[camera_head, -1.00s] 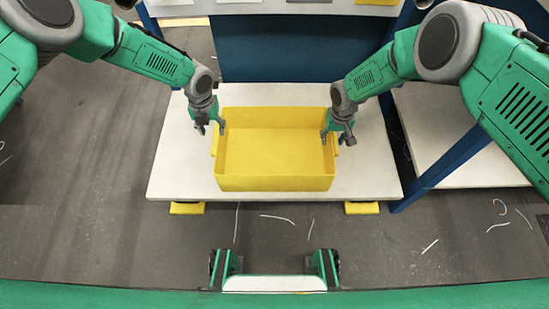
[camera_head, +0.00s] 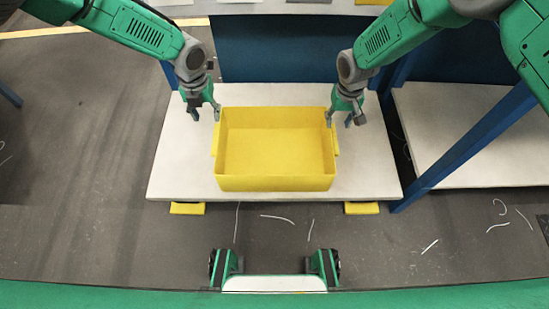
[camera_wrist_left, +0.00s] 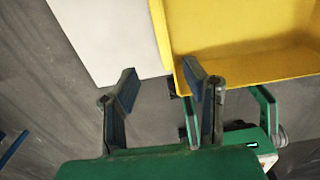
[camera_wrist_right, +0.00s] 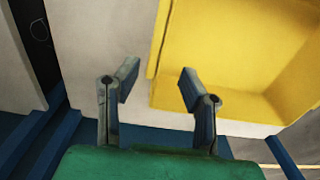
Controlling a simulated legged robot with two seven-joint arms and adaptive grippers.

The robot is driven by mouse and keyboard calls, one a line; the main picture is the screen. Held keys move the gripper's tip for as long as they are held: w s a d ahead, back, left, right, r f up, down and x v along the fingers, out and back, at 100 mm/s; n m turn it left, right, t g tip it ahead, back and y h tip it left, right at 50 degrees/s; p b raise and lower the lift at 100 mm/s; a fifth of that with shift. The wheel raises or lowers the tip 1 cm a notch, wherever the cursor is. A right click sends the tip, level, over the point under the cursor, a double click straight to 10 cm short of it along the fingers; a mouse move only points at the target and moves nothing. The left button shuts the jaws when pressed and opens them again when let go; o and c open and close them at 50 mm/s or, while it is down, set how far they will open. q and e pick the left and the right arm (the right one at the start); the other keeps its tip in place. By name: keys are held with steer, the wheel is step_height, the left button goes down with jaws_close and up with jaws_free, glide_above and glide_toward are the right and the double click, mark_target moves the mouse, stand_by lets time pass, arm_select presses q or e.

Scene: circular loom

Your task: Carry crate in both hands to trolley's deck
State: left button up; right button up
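The yellow crate (camera_head: 275,184) sits upright and empty on the white trolley deck (camera_head: 175,165). It has a ledge-like handle on each short side. My left gripper (camera_head: 205,114) is open by the crate's back left corner. In the left wrist view (camera_wrist_left: 160,78) its two fingers stand apart, one overlapping the crate's edge in the picture. My right gripper (camera_head: 340,120) is open by the back right corner. Whether any finger touches the crate is hard to tell.
A blue panel (camera_head: 290,50) stands behind the deck, with a pale shelf above it. A blue post (camera_head: 465,150) and another white platform (camera_head: 450,125) are at the right. Yellow blocks (camera_head: 187,208) show under the deck's front edge. Grey floor with white scraps lies in front.

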step_height(320, 180, up, 3)
steer(key=shift+f, duration=0.15)
stand_by(0.5)
